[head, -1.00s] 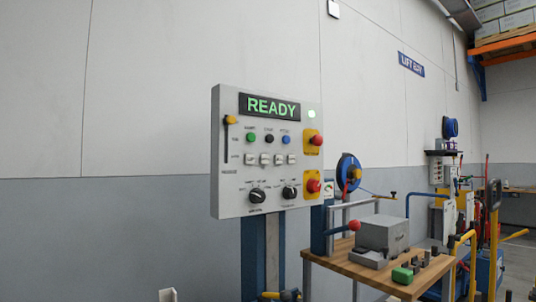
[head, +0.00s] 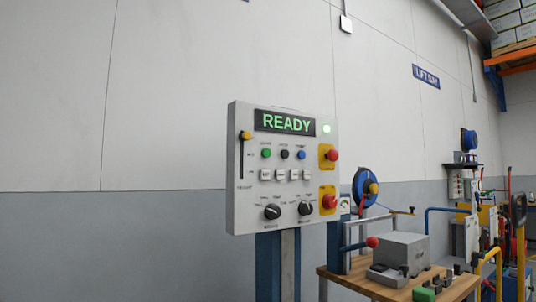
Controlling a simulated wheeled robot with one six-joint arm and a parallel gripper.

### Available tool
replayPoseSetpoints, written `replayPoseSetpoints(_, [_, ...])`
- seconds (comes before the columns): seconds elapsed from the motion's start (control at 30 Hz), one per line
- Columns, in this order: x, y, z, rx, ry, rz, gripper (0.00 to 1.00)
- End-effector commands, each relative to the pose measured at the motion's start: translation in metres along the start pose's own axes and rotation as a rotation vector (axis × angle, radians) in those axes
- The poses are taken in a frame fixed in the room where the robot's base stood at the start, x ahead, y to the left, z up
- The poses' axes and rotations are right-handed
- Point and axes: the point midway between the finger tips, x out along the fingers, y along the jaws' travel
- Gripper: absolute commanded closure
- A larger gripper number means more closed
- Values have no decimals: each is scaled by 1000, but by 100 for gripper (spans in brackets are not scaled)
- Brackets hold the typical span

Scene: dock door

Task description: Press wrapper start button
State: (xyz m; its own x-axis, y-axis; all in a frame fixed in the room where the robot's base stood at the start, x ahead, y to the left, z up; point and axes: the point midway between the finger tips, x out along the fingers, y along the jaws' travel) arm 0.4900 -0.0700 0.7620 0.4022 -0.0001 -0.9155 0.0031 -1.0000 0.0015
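The wrapper control panel (head: 240,190) is a light grey box on a blue and grey post (head: 279,265), in the middle of the head view. Its display (head: 285,123) reads READY in green, with a lit green lamp (head: 326,128) beside it. Below is a row of a green button (head: 266,154), a black button (head: 284,155) and a blue button (head: 301,155). Their labels are too small to read surely. Two red mushroom buttons on yellow plates, an upper one (head: 332,154) and a lower one (head: 329,202), sit at the right. My gripper is not in view.
A wooden bench (head: 365,285) with a grey box device (head: 404,250) stands right of the panel. A blue reel (head: 364,187) is behind it. Yellow handles and rails crowd the far right. The wall left of the panel is clear.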

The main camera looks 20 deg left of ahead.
Motion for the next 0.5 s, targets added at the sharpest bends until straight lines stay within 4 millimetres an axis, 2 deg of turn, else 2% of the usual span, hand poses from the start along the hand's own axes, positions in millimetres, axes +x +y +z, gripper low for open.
replayPoseSetpoints(0.03, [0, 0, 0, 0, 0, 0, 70])
replayPoseSetpoints(0.17, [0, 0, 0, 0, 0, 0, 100])
replayPoseSetpoints(0.5, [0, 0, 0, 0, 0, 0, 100])
